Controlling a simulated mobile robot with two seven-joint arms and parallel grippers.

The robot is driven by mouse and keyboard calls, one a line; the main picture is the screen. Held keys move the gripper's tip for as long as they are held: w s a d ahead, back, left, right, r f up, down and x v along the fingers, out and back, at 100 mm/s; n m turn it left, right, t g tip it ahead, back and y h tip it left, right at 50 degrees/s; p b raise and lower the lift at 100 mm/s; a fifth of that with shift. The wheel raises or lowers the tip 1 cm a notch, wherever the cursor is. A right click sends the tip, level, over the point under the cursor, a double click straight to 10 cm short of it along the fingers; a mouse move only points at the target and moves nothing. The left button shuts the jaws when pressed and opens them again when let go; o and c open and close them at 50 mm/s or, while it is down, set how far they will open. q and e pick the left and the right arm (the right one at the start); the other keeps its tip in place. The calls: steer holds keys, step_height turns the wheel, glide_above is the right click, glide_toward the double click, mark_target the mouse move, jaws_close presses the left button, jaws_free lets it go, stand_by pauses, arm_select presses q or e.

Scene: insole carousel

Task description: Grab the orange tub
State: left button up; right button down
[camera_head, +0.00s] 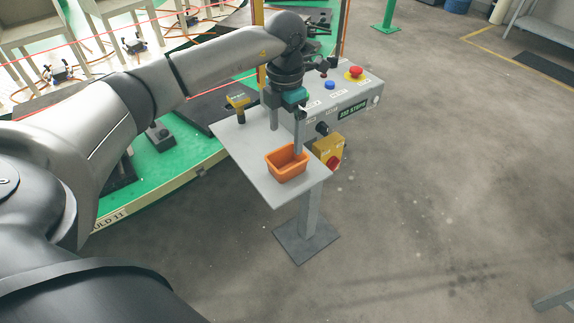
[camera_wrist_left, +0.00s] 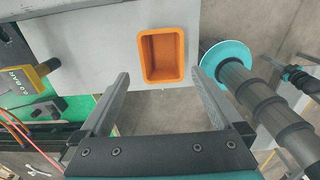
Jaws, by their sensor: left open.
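The orange tub (camera_head: 287,163) is a small open box on the grey stand top (camera_head: 240,155), near its front right edge in the head view. In the left wrist view the tub (camera_wrist_left: 163,56) looks empty and lies ahead of the fingertips, roughly between their lines. My left gripper (camera_head: 286,140) is open and points down over the stand top, with one finger close behind the tub. Its two fingers also show apart and empty in the left wrist view (camera_wrist_left: 160,82). Whether a finger touches the tub cannot be told. My right gripper is not in view.
A grey control box (camera_head: 345,95) with red and blue buttons stands just behind the stand top. A yellow box with a red knob (camera_head: 330,152) is right of the tub. A yellow-topped tool (camera_head: 238,104) stands at the stand top's left. Open floor lies to the right.

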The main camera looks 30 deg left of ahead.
mark_target(287, 157)
arm_select(q)
step_height(287, 157, down, 8)
steer(key=shift+d+f, duration=0.15)
steer(key=shift+f, duration=0.1)
steer(key=c, duration=1.2)
steer(key=shift+r, duration=0.15)
